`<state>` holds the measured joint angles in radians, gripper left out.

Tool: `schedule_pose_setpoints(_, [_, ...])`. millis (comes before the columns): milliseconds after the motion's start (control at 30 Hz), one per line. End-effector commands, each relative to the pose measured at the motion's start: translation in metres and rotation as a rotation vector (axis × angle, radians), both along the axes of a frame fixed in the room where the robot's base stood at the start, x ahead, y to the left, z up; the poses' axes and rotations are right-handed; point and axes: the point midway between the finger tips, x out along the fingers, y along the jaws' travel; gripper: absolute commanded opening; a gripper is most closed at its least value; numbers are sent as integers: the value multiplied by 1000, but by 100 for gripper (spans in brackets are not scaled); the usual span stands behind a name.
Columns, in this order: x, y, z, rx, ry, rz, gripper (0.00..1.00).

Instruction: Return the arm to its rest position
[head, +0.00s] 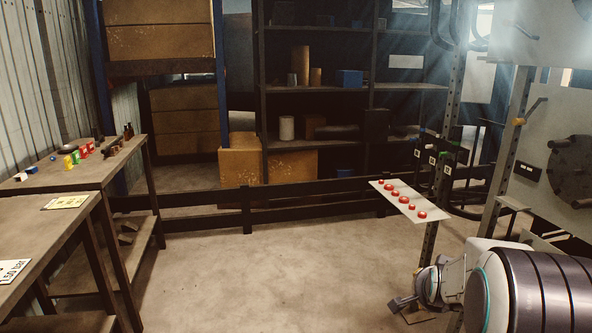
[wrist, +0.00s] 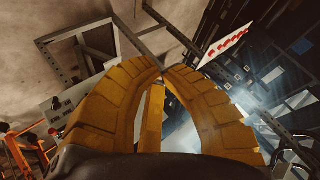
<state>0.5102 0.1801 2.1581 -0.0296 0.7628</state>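My arm (head: 535,290) shows at the lower right of the head view, its dark banded part large and close, with paler links to its left. My gripper (wrist: 161,68) shows in the wrist view as two thick, ridged yellow fingers. They curve inward and their tips meet, with no object seen held at the tips. A narrow yellow bar (wrist: 152,118) shows in the gap between the fingers; I cannot tell what it belongs to. I cannot make out the fingers in the head view.
A pale panel with red buttons (head: 390,185) stands left of the grey machine (head: 560,140); the panel also shows in the wrist view (wrist: 236,37). Tables (head: 75,178) with small coloured items stand left. Dark railing (head: 280,207) and shelves are behind. The middle floor (head: 260,275) is clear.

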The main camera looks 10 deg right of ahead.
Motion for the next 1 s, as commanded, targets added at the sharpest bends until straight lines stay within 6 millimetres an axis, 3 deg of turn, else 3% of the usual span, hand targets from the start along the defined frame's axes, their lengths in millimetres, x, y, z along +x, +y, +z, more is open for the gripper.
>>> schedule_pose_setpoints(33, [-9, 31, 35, -23, 49, 89, 0])
schedule_pose_setpoints(100, [-28, 68, 57, -52, 130, 211, 0])
schedule_pose_setpoints(300, [-101, 158, 110, -144, 341, 574, 0])
schedule_pose_setpoints(400, [-141, 189, 128, -187, 427, 741, 0])
schedule_pose_setpoints(600, [-205, 223, 148, -252, 548, 995, 0])
schedule_pose_setpoints(700, [-226, 230, 152, -272, 582, 1073, 0])
schedule_pose_setpoints(833, [-240, 234, 154, -284, 607, 1127, 0])
schedule_pose_setpoints(1000, [-240, 234, 154, -284, 607, 1127, 0])
